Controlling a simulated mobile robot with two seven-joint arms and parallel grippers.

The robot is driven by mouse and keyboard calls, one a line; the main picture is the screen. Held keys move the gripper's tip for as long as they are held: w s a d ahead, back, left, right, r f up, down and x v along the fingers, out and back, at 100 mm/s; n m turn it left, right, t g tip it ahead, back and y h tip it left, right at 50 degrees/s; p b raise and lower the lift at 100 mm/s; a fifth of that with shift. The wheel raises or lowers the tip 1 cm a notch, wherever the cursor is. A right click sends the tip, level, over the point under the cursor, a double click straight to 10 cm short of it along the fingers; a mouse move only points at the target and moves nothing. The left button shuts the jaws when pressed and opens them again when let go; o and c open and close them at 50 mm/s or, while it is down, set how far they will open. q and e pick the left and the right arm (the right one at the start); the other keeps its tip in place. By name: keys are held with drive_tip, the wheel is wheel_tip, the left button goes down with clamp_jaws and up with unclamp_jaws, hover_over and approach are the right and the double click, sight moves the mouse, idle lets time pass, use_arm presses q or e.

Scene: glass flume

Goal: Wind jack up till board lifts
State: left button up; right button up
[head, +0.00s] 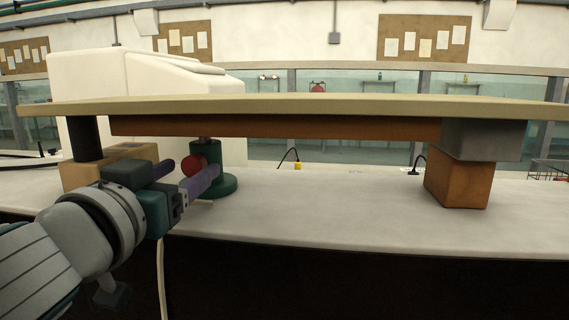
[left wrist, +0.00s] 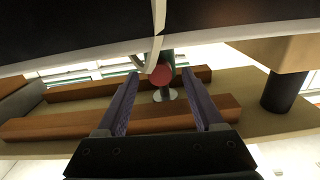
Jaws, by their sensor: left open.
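The long pale board (head: 330,106) spans the upper view, with brown beams (head: 280,127) along its underside. The green jack (head: 222,183) stands on the bench under the board's left part. A red ball knob (head: 191,163) shows at its side; the left wrist view also has the knob (left wrist: 160,75). I cannot tell whether the jack's top touches the beam. My left gripper (head: 195,169) is open, its purple fingers pointing at the jack. In the left wrist view the knob appears between the fingertips, and no grip on it shows. My right gripper is not in view.
The board's left end is over a black post (head: 85,138) on a wooden block (head: 82,176). The right end is over a grey block (head: 484,139) on a brown block (head: 459,185). A white machine (head: 90,75) stands behind. The bench (head: 330,200) between is mostly clear.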

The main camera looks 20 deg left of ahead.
use_arm(q)
drive_tip(key=shift+w+a, duration=0.2)
drive_tip(key=shift+w, duration=0.45)
clamp_jaws()
